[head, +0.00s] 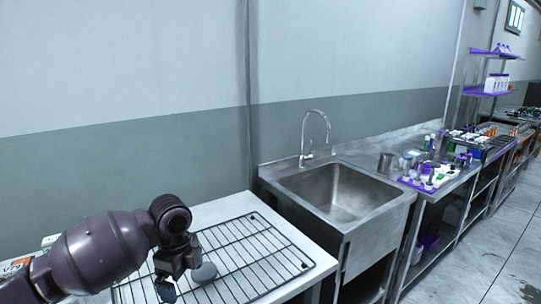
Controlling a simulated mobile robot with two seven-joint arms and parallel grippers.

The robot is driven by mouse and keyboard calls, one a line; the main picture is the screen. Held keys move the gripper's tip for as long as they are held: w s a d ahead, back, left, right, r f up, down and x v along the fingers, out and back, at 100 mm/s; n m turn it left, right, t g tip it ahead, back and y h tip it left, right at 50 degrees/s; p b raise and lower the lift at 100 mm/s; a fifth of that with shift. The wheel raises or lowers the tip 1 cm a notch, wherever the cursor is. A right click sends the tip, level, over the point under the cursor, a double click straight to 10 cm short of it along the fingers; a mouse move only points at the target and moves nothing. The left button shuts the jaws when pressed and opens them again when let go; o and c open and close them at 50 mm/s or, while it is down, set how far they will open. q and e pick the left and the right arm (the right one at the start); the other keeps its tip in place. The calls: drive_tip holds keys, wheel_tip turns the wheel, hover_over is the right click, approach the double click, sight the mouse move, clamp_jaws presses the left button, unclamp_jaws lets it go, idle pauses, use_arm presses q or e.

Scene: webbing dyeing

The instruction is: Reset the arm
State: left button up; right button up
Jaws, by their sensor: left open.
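My left arm comes in from the lower left. Its dark gripper (178,271) points down over a black wire rack (250,257) on a white-topped table (317,256). The gripper is open, and I see nothing held in it. A grey rounded piece (205,272) shows beside the gripper; I cannot tell whether it is part of the gripper or a separate object. My right gripper is not in view.
A steel sink (340,192) with a curved faucet (304,138) stands right of the rack. Beyond it, a steel bench holds a metal cup (385,162) and a purple tray (428,184) of bottles. The wall is behind. Floor (480,262) at the right is clear.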

use_arm(q)
drive_tip(key=s+d+f+n+t+h, duration=0.3)
drive_tip(key=s+f+n, duration=0.4)
drive_tip(key=s+f, duration=0.6)
drive_tip(key=s+a+n+y, duration=0.2)
drive_tip(key=s+a+n, duration=0.4)
drive_tip(key=s, duration=0.4)
drive_tip(key=s+a+n+y, duration=0.2)
drive_tip(key=s+a+n, duration=0.3)
drive_tip(key=s+n, duration=0.4)
drive_tip(key=w+f+m+t, duration=0.1)
drive_tip(key=w+f+t, duration=0.5)
drive_tip(key=f+t, duration=0.2)
drive_tip(key=shift+f+m+h, duration=0.4)
drive_tip(key=shift+f, duration=0.35)
drive_tip(key=shift+w+t, duration=0.1)
drive_tip(key=shift+t, duration=0.2)
